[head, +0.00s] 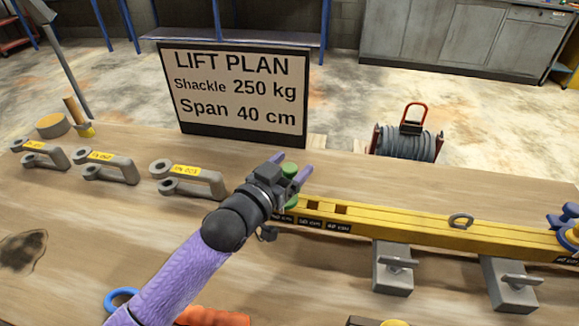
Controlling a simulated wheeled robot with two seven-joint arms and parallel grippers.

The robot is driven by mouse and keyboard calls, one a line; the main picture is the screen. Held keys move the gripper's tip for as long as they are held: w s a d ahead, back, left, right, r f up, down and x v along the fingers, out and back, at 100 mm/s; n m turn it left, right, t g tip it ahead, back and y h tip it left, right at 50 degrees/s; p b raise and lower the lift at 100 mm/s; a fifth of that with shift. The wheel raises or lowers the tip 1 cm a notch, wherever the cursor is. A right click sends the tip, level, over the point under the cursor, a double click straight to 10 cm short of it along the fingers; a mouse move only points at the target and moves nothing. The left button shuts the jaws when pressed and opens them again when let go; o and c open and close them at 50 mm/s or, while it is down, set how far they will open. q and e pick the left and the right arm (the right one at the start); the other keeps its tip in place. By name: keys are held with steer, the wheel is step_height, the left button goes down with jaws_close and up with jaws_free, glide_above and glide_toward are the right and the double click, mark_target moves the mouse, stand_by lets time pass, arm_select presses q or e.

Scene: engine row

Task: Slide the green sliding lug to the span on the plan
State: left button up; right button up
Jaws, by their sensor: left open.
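The lift plan sign (238,90) reads "Shackle 250 kg, Span 40 cm". A yellow beam (430,228) lies across the right of the bench, with small dark span labels (311,221) near its left end. The rightmost of these appears to read 40 cm. The green sliding lug (289,170) is at the beam's left end, partly hidden by my gripper. My left gripper (291,166) is open, its purple-tipped fingers on either side of the lug's green top. I cannot tell whether they touch it. My right gripper is not in view.
Several grey shackles (187,178) with yellow tags stand at the left. A blue fitting (566,222) is at the right end. A cable reel (408,140) stands behind the beam.

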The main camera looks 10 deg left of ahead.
arm_select(q)
jaws_close()
stand_by(1.3)
